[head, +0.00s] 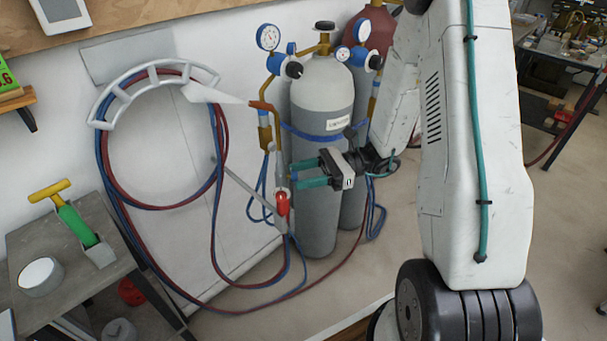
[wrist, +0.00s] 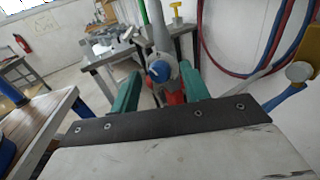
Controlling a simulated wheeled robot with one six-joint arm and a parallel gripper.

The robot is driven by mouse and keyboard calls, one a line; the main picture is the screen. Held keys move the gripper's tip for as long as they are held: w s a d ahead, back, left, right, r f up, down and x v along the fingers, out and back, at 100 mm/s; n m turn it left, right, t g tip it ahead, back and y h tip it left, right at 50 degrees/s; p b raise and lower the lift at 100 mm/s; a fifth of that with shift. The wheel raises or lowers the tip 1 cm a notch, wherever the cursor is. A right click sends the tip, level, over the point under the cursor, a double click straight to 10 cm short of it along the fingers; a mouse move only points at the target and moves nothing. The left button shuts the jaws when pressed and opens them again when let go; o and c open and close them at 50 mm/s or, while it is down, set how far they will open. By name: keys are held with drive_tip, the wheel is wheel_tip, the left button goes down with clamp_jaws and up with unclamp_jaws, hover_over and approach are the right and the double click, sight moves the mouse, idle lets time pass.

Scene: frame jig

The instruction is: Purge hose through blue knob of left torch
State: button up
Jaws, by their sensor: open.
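A torch (head: 281,178) hangs upright in front of the gas cylinders, with a copper-coloured neck on top and a red knob (head: 282,203) low on its body. In the wrist view the blue knob (wrist: 159,71) faces me, with the grey torch body (wrist: 161,35) rising behind it and the red knob (wrist: 175,97) below. My gripper (head: 294,175) is open, its green fingers pointing at the torch from the right. In the wrist view my gripper (wrist: 160,76) has one finger on each side of the blue knob, with visible gaps. I cannot make out the blue knob in the head view.
Red and blue hoses (head: 218,190) loop from a wall hanger (head: 112,98) down across the floor. Grey cylinders (head: 322,110) with gauges (head: 268,37) stand close behind my gripper. A grey side table (head: 105,268) stands at left. Open floor lies between.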

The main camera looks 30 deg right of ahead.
drive_tip(key=c, duration=1)
drive_tip(key=shift+d, duration=0.1)
drive_tip(key=shift+n, duration=0.4)
drive_tip(key=shift+r+n+h, duration=0.15)
drive_tip(key=shift+n+h, duration=0.45)
drive_tip(key=shift+n, duration=0.85)
drive_tip(key=shift+r+n+h, duration=0.1)
drive_tip(key=shift+n+h, duration=0.5)
drive_tip(key=shift+n, duration=0.85)
drive_tip(key=shift+t, duration=0.4)
